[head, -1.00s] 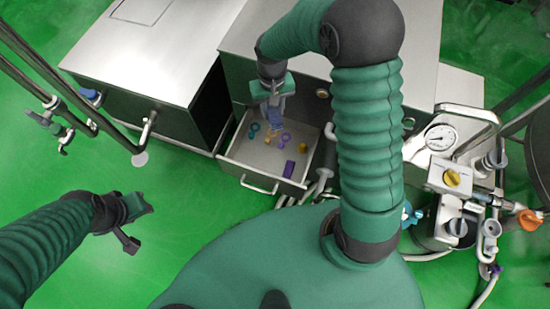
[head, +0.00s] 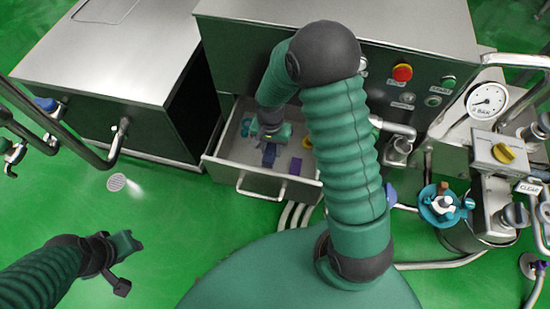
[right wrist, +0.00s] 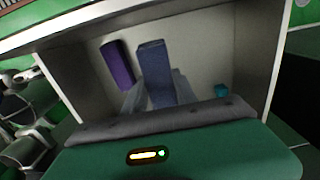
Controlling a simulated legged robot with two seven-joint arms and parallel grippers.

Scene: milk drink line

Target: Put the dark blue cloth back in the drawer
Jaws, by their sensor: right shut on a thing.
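The open drawer (head: 228,170) juts from the grey cabinet, and its inside fills much of the right wrist view (right wrist: 206,58). My right gripper (head: 270,143) reaches down inside the drawer walls. It is shut on the dark blue cloth (head: 269,157), a folded strip that shows between the pale fingers in the right wrist view (right wrist: 155,62). I cannot tell whether the cloth touches the drawer floor. My left gripper (head: 128,262) hangs over the green floor at the lower left, away from the drawer; its fingers are not clear.
A purple block (head: 295,167) lies in the drawer beside the cloth. A teal item (head: 246,127) and a yellow item (head: 307,143) lie there too. A red button (head: 402,72) and a pressure gauge (head: 487,101) are to the right.

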